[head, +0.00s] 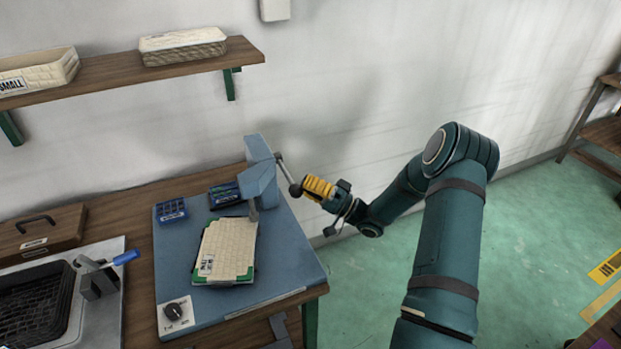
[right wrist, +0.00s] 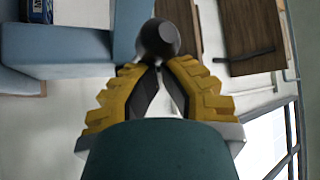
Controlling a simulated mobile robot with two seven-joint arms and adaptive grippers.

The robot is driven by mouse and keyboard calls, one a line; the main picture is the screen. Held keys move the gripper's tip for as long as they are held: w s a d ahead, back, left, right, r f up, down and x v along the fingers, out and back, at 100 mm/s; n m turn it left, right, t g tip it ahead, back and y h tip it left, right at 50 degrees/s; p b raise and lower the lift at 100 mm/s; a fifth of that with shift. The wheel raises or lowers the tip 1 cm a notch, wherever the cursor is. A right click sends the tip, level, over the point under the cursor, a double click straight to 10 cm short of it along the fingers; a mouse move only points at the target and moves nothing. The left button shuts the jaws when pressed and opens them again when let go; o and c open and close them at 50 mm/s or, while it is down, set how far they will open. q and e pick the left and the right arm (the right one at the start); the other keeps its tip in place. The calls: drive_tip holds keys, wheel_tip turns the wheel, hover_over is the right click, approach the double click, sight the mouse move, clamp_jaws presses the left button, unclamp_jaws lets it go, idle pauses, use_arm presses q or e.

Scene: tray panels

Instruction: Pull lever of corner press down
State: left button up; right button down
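The blue-grey corner press (head: 262,180) stands at the back right of the blue work board. Its grey lever (head: 284,172) slopes down to the right and ends in a dark round knob (head: 295,190), which also shows in the right wrist view (right wrist: 160,38). My right gripper (head: 305,188) has yellow fingers and is at the knob's right side. In the right wrist view its fingertips (right wrist: 158,66) come together just at the knob, and I cannot tell if they touch it. A cream tray panel (head: 228,248) with green corners lies under the press. My left gripper is not in view.
Two blue bins (head: 171,211) (head: 224,194) stand left of the press. A dial (head: 174,311) sits at the board's front left corner. A shelf (head: 110,75) with baskets hangs above. The floor (head: 400,260) right of the table is clear around my right arm.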

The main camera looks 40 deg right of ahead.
drive_tip(key=shift+a+f+b, duration=0.3)
drive_tip(key=shift+f, duration=0.45)
drive_tip(key=shift+w+a+f, duration=0.1)
drive_tip(key=shift+f, duration=0.05)
idle(2.2)
drive_tip(key=v, duration=1.2)
drive_tip(key=shift+d, duration=0.35)
drive_tip(key=shift+r, duration=0.2)
